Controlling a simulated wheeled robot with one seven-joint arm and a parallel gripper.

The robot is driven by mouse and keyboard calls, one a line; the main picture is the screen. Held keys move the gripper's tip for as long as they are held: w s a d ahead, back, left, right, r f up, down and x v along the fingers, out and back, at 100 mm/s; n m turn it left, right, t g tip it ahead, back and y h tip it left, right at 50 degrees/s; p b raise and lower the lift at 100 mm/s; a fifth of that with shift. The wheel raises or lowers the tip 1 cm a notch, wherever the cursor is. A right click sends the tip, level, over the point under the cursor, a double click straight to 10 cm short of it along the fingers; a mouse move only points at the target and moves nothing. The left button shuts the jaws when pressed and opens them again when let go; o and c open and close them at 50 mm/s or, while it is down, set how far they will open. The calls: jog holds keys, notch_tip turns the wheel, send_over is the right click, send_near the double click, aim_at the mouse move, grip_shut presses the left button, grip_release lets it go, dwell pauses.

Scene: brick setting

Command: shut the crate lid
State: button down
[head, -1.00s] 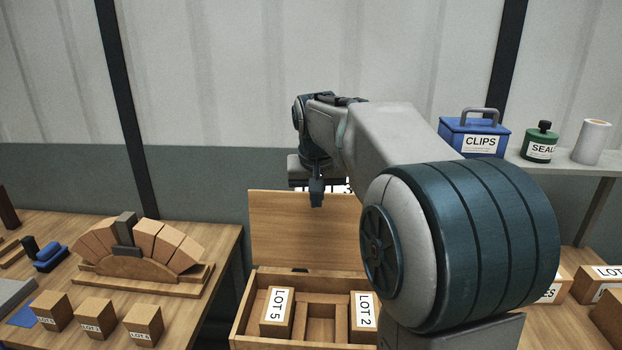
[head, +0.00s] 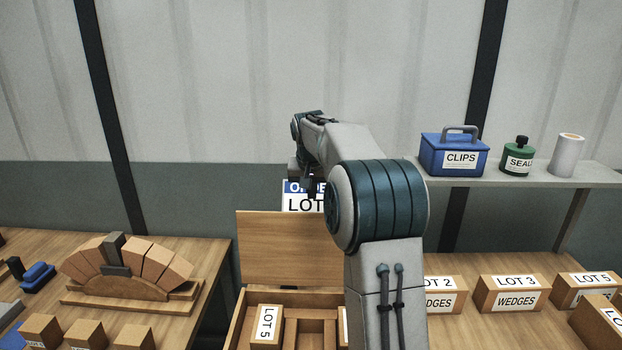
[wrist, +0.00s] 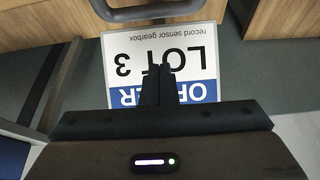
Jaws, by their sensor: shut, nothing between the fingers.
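The wooden crate (head: 236,322) stands at the bottom middle of the head view, cut off by the lower edge. Its lid (head: 285,250) is open and stands upright at the back. My gripper (head: 312,192) is shut and empty, pointing down above the lid's top edge in the head view. Whether it is in front of or behind the lid is hard to tell. In the wrist view, the closed fingers (wrist: 160,78) overlap a sign. Inside the crate is a block marked LOT 5 (head: 266,326); my arm hides the crate's right part.
The white and blue LOT 3 sign (wrist: 122,62) is behind the gripper. A left table holds a brick arch model (head: 128,270). Boxes such as LOT 3 WEDGES (head: 512,294) stand on the right table. A shelf (head: 590,174) carries a blue CLIPS box (head: 454,155).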

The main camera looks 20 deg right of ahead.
jog(key=s+f, duration=0.1)
jog(key=s+a+f+p, duration=0.1)
jog(key=f, duration=0.1)
jog(key=shift+s, duration=0.25)
jog(key=shift+a, duration=0.1)
dwell(0.3)
jog(key=shift+s+f, duration=0.1)
jog(key=shift+s+a+r+t+b, duration=0.2)
jog(key=shift+s+t+b, duration=0.15)
jog(key=shift+b, duration=0.45)
jog(key=shift+s+b, duration=0.15)
jog(key=shift+b, duration=0.15)
